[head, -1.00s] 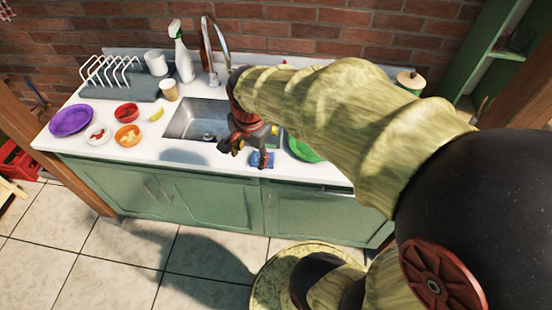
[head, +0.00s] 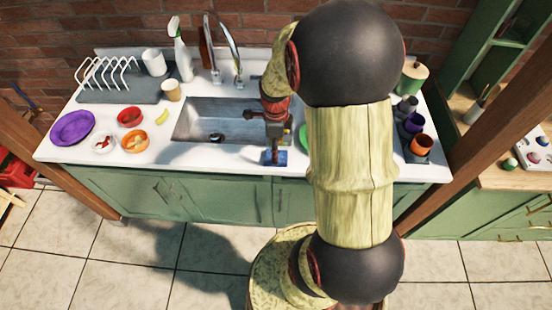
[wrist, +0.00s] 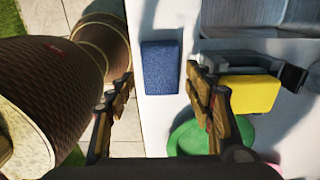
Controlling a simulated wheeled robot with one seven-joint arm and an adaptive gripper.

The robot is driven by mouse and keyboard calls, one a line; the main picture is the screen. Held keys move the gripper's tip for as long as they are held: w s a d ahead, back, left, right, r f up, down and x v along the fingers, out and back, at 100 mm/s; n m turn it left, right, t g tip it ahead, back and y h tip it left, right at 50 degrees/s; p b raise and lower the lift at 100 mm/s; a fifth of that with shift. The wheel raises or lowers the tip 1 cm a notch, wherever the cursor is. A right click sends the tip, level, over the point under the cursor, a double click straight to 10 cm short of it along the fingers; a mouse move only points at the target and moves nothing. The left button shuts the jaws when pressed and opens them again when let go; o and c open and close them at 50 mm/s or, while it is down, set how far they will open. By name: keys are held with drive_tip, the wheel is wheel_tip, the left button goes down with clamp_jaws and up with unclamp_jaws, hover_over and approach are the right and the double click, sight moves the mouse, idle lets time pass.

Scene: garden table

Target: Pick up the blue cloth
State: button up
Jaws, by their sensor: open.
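The blue cloth (head: 283,160) lies on the white counter near its front edge, just in front of the sink's right end. In the wrist view the blue cloth (wrist: 160,62) is a small, flat, dark blue rectangle. My gripper (head: 275,154) points down over it. In the wrist view my gripper (wrist: 160,84) is open, with one finger on each side of the cloth's near end. Nothing is held between the fingers. I cannot tell the exact height of the fingertips above the counter.
A yellow block (wrist: 250,94) beside a dark grey object and a green plate (wrist: 195,138) are close to the right finger. The sink basin (head: 190,122) is behind left. Bowls and a purple plate (head: 73,128) stand far left; cups (head: 414,122) stand at right.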

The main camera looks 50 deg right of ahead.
sight(283, 155)
wheel_tip(283, 155, down, 4)
drive_tip(key=shift+d+r+b, duration=0.1)
drive_tip(key=shift+r+b, duration=0.15)
drive_tip(key=shift+b, duration=0.1)
drive_tip(key=c, duration=0.3)
drive_tip(key=c, duration=0.4)
